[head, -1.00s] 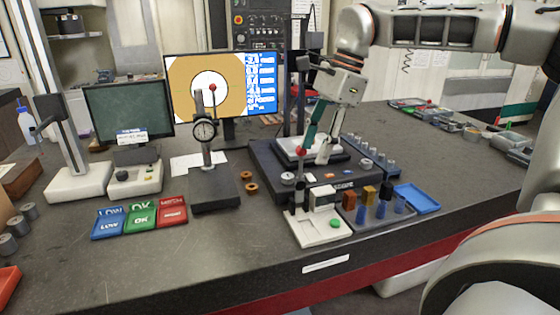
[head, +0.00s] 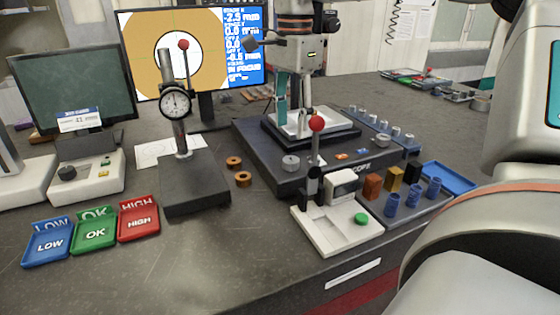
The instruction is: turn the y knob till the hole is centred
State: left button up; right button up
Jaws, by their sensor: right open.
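The microscope base (head: 262,160) is a dark block with a pale stage (head: 330,122) on top. I cannot read which is the y knob. The monitor (head: 237,75) shows a white hole (head: 158,60) on tan, near the picture's middle, partly hidden by the dial gauge. My left gripper is out of view.
A dial gauge stand (head: 195,190) is left of the base. A white device (head: 335,232) with a red-topped lever (head: 316,123) stands in front. Coloured blocks and blue pegs are right of it. LOW, OK (head: 95,233) and HIGH trays lie front left.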

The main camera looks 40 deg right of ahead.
aim_at(291, 159)
jog(key=shift+a+f, duration=0.1)
jog(key=shift+f, duration=0.7)
notch_tip(291, 159, down, 6)
jog(key=shift+r+b, duration=0.1)
jog(key=shift+b, duration=0.3)
jog(key=shift+f, duration=0.35)
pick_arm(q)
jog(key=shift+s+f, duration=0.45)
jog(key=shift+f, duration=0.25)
pick_arm(e)
jog(key=shift+f, duration=0.25)
jog(key=c, duration=1.1)
jog(key=shift+m+b, duration=0.5)
jog(key=shift+m, duration=0.2)
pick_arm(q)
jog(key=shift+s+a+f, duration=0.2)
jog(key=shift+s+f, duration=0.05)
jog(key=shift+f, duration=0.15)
pick_arm(e)
jog(key=o, duration=1.1)
